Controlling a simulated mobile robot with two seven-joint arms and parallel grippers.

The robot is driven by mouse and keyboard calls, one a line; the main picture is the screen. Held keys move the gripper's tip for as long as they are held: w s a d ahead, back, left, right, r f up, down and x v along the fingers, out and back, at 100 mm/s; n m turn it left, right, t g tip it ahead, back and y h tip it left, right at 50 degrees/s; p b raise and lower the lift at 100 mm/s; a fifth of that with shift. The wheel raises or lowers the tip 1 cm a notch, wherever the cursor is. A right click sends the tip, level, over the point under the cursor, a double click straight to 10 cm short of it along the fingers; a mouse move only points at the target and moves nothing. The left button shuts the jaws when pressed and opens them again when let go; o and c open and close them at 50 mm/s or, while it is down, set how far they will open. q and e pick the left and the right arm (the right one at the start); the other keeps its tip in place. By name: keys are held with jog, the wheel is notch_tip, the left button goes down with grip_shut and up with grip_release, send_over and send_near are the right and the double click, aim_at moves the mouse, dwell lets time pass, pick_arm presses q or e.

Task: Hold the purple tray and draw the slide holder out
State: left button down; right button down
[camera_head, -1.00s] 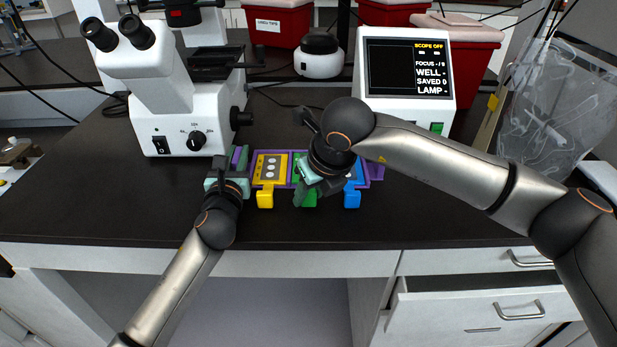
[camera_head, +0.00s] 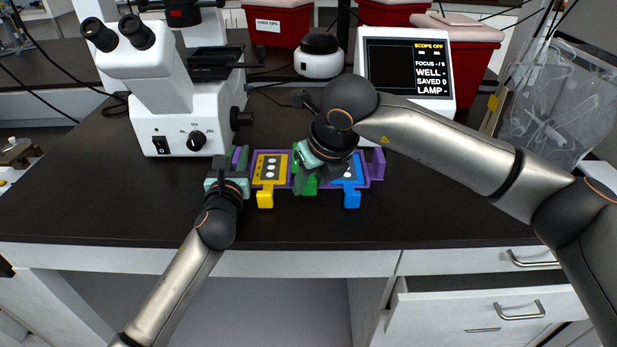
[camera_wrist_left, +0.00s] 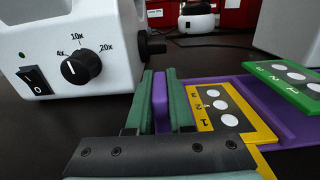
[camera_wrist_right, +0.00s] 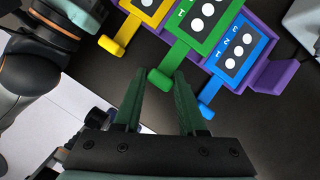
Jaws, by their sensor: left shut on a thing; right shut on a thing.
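The purple tray (camera_head: 377,165) lies on the black bench, with a yellow slide holder (camera_head: 269,168), a green slide holder (camera_wrist_right: 205,28) and a blue slide holder (camera_wrist_right: 230,55). My left gripper (camera_head: 238,160) is shut on the tray's left end wall, which shows between its fingers in the left wrist view (camera_wrist_left: 160,98). My right gripper (camera_wrist_right: 160,82) is shut on the green holder's handle. In the left wrist view the green holder (camera_wrist_left: 284,84) appears raised above the tray. My right wrist hides part of the green holder in the head view.
A white microscope (camera_head: 190,110) stands close behind my left gripper. A screen unit (camera_head: 405,70) and a small white device (camera_head: 319,62) stand behind the tray. The bench in front of the tray and to its right is clear.

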jog(key=shift+r, duration=3.45)
pick_arm(q)
jog(key=c, duration=0.7)
grip_release()
jog(key=shift+s, duration=0.1)
jog(key=s, duration=1.1)
jog(key=shift+s, duration=0.4)
jog(key=shift+s, duration=0.15)
pick_arm(e)
jog(key=shift+s, duration=0.1)
